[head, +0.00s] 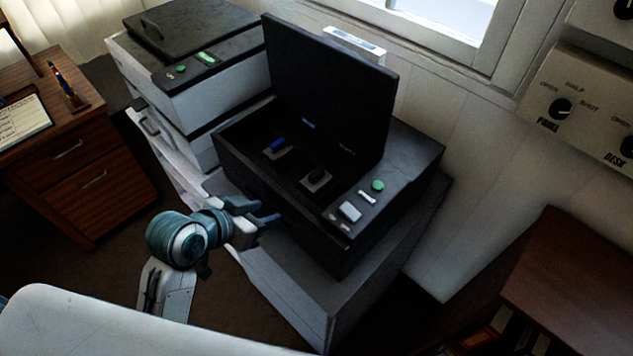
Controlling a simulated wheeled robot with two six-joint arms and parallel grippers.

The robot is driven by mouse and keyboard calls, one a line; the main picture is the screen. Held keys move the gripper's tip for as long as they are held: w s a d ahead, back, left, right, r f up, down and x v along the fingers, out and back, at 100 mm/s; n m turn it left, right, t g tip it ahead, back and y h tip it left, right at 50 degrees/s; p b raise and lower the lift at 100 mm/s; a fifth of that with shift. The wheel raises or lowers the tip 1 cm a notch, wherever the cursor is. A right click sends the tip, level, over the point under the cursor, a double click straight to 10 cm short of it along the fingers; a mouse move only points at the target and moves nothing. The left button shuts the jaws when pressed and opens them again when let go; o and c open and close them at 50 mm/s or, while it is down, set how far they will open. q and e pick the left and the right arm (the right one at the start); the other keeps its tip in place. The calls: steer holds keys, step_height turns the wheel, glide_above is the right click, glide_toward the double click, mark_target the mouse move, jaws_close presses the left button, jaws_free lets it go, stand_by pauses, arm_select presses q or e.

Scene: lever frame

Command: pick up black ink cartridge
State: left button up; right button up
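The black ink cartridge (317,176) sits in the front right slot of an open black printer (245,158). A blue cartridge (277,145) sits in the slot behind and to the left of it. My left gripper (267,211) is at the printer's front left side, to the left of and below the black cartridge in the picture. Its two dark fingers are spread and nothing shows between them. It is apart from both cartridges. My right gripper is not in view.
The printer's raised lid (330,90) stands behind the cartridges. The printer rests on a grey cabinet (290,290). A green button (377,186) is on its right panel. Another machine (200,80) stands at the back left, a wooden desk (75,150) at left, and a brown shelf (575,260) at right.

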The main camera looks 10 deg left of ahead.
arm_select(q)
steer(key=m+t+h, duration=0.1)
steer(key=t+h, duration=0.1)
glide_toward(314, 174)
steer(key=s+a+r, duration=0.1)
steer(key=r, duration=0.1)
steer(key=shift+m+g, duration=0.3)
steer(key=p+x, duration=0.1)
steer(key=x, duration=0.4)
steer(key=p+x, duration=0.2)
steer(key=x, duration=0.3)
steer(key=shift+f, duration=0.25)
steer(key=shift+w+d+f, duration=0.1)
steer(key=shift+w+f, duration=0.05)
steer(key=shift+f, duration=0.05)
jaws_close()
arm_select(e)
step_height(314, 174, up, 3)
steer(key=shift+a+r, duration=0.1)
